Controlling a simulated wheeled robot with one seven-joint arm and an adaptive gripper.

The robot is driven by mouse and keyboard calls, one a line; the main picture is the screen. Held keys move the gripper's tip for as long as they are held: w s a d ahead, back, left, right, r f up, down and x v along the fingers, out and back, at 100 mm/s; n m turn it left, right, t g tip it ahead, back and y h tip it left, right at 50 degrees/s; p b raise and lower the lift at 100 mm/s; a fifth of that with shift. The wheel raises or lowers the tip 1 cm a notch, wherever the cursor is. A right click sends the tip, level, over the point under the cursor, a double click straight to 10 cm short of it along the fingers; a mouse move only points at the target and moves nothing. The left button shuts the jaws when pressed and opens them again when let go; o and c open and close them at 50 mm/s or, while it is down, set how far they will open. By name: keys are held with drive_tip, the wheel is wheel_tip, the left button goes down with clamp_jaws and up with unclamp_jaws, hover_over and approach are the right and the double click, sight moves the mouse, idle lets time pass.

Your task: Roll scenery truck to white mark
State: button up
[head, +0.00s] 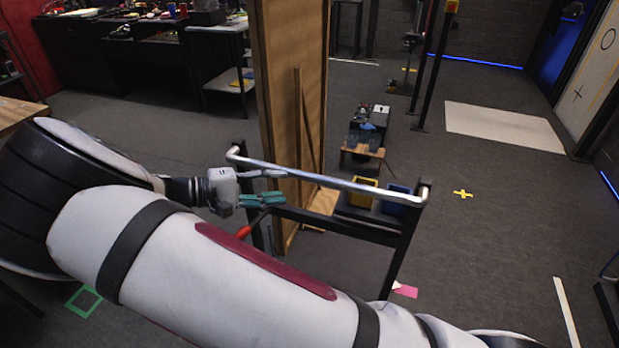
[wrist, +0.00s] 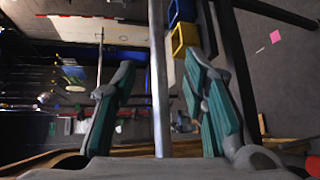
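The scenery truck is a dark wheeled frame with a tall wooden flat (head: 285,90) standing on it and a pale metal push bar (head: 330,182) across its near side. My gripper (head: 272,187) is at the left part of the bar. In the wrist view the bar (wrist: 158,110) runs between the two teal-padded fingers, with a gap on each side, so my gripper (wrist: 160,62) is open around it. A white floor strip (head: 567,312) lies at the lower right. A larger white floor panel (head: 505,130) lies farther back. My arm hides part of the truck's near side.
Yellow (head: 363,193) and blue (head: 396,205) bins sit on the truck. A yellow cross (head: 463,194), a pink patch (head: 405,291) and a green square (head: 84,300) mark the floor. A black stand (head: 427,70) rises behind. Floor right of the truck is mostly clear.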

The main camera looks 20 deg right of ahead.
sight(311, 180)
drive_tip(key=shift+n+t+h, duration=0.3)
drive_tip(key=shift+t+h, duration=0.1)
drive_tip(key=shift+t, duration=0.2)
drive_tip(key=x, duration=0.4)
drive_tip(key=p+x, duration=0.1)
drive_tip(key=x, duration=0.3)
drive_tip(key=w+f+x, duration=0.1)
drive_tip(key=x, duration=0.2)
drive_tip(key=shift+w+d+f+p, duration=0.1)
drive_tip(key=shift+d+p, duration=0.1)
drive_tip(key=shift+p, duration=0.2)
drive_tip(key=shift+c, duration=0.4)
clamp_jaws()
